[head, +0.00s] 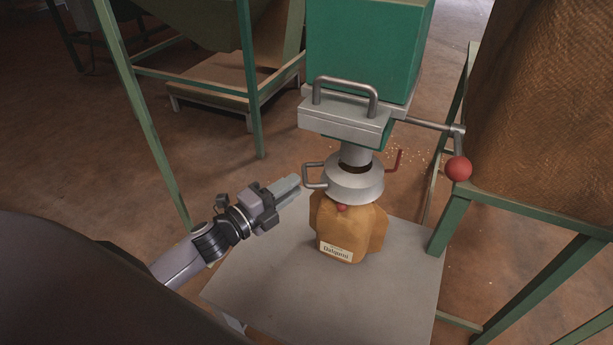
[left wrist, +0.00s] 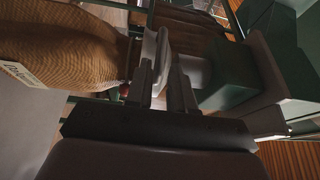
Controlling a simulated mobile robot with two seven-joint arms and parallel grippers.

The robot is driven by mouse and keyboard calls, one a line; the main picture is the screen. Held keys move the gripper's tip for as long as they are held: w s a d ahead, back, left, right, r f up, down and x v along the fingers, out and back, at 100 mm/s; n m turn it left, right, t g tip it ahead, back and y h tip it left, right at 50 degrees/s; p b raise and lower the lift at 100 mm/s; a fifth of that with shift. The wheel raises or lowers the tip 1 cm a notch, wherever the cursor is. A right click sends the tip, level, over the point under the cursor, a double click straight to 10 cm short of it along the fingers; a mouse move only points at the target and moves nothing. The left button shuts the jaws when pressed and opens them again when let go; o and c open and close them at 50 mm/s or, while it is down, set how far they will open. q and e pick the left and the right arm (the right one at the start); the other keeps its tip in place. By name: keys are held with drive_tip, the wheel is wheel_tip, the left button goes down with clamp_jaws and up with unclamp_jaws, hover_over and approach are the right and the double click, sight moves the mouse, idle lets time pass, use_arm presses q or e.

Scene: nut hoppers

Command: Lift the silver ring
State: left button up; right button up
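The silver ring (head: 354,187) sits around the spout (head: 355,155) below the green hopper, at the top of a tan bag (head: 350,230). A grey looped handle (head: 313,176) sticks out from its left side. My left gripper (head: 296,184) is just left of this handle, pointing at it. In the left wrist view the two fingers of my left gripper (left wrist: 162,90) stand apart, with the pale ring (left wrist: 162,50) beyond them. Nothing is clearly held between them; whether the handle is between the tips cannot be told. My right gripper is not in view.
The bag stands on a grey table (head: 280,275). A green hopper box (head: 365,50) with a grey handled slide (head: 345,115) is above the ring. A red ball-ended lever (head: 458,169) and a green frame (head: 490,215) are at right.

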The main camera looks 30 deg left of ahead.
sight(305, 176)
use_arm(q)
drive_tip(key=shift+x, duration=2.4)
clamp_jaws()
